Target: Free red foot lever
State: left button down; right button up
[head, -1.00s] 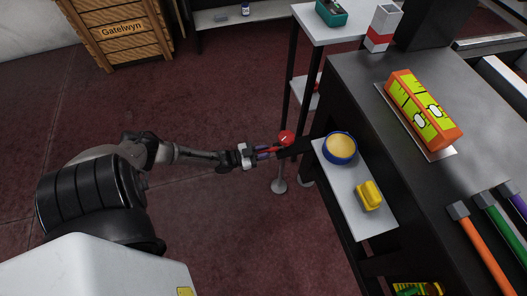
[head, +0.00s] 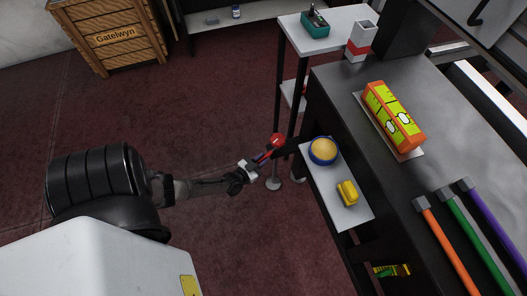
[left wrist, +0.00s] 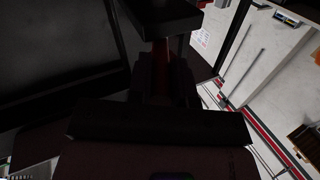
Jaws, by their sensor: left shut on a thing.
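The red foot lever shows as a round red knob (head: 277,140) at the left side of the dark bench, near the small side shelf. My left gripper (head: 268,154) is at the knob, reaching up and to the right from the floor side. It is shut on the lever; the fingers hide most of the grip. In the left wrist view a dark reddish bar (left wrist: 161,58) runs between dark parts, but that view is too dark to show the contact clearly. My right gripper is not in view.
A white-topped stand (head: 326,36) rises behind. The floor left is free.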

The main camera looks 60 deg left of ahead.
pick_arm(q)
jog(key=w+d+n+g+y, duration=0.4)
jog(key=d+n+g+y, duration=0.1)
jog(key=n+g+y, duration=0.4)
jog(key=shift+w+d+y, duration=0.15)
jog(key=shift+w+y, duration=0.1)
jog(key=shift+y, duration=0.65)
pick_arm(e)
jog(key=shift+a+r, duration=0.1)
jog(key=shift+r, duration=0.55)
pick_arm(q)
jog(key=c, duration=1)
grip_release()
jog(key=shift+w, duration=0.1)
jog(key=shift+c, duration=0.2)
jog(key=shift+d+p, duration=0.15)
jog(key=shift+p, duration=0.15)
